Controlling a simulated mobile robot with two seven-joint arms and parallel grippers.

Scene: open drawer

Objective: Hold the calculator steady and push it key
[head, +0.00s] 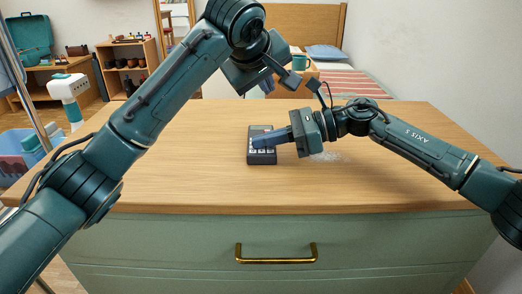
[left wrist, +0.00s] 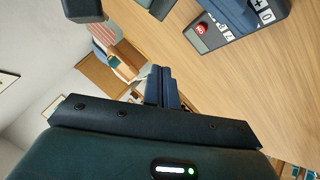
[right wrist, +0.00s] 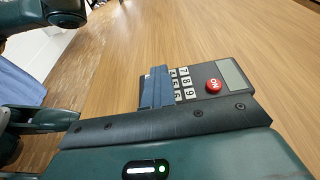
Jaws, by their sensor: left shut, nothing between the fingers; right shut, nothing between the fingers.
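The dark grey calculator (head: 262,159) lies on the wooden dresser top, with white number keys and a red ON key. My right gripper (head: 256,141) is shut and empty, its fingers extending over the calculator from the right and hiding some keys; I cannot tell whether they touch. The right wrist view shows these fingers (right wrist: 157,87) across the keypad, with the red ON key (right wrist: 214,86) uncovered. My left gripper (head: 267,86) is shut and empty, raised above and behind the calculator. In the left wrist view its fingers (left wrist: 161,86) are apart from the calculator (left wrist: 212,38).
A teal mug (head: 300,62) stands behind, near the bed. A white wall closes off the right side.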

